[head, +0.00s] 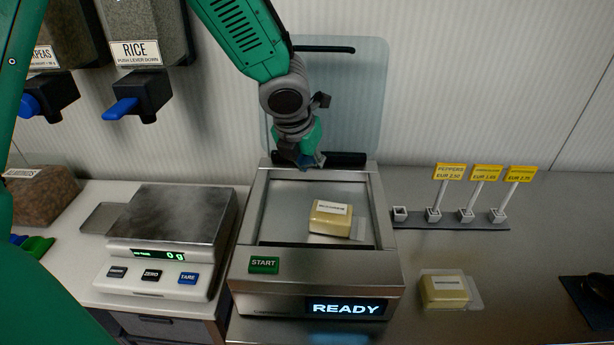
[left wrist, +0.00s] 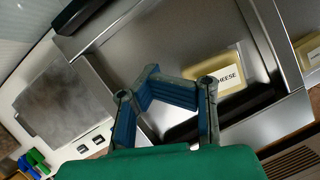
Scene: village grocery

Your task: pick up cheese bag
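A yellow cheese bag (head: 330,218) with a white label lies inside the open chamber of the steel vacuum sealer (head: 385,245). It also shows in the left wrist view (left wrist: 222,80), beyond the fingers. A second, similar cheese bag (head: 444,291) lies on the counter to the right of the sealer; part of it shows at the right edge of the left wrist view (left wrist: 311,48). My left gripper (head: 309,163) is over the sealer's back edge, apart from both bags. Its blue fingers (left wrist: 178,80) hold nothing visible; their spacing is unclear. My right gripper is not in view.
The sealer's clear lid (head: 360,90) stands raised behind my arm. A scale (head: 175,215) reading 0 g stands left, below the rice dispenser (head: 140,90). Yellow price tags on a stand (head: 465,216) are at right. A dark object (head: 595,295) lies at the right edge.

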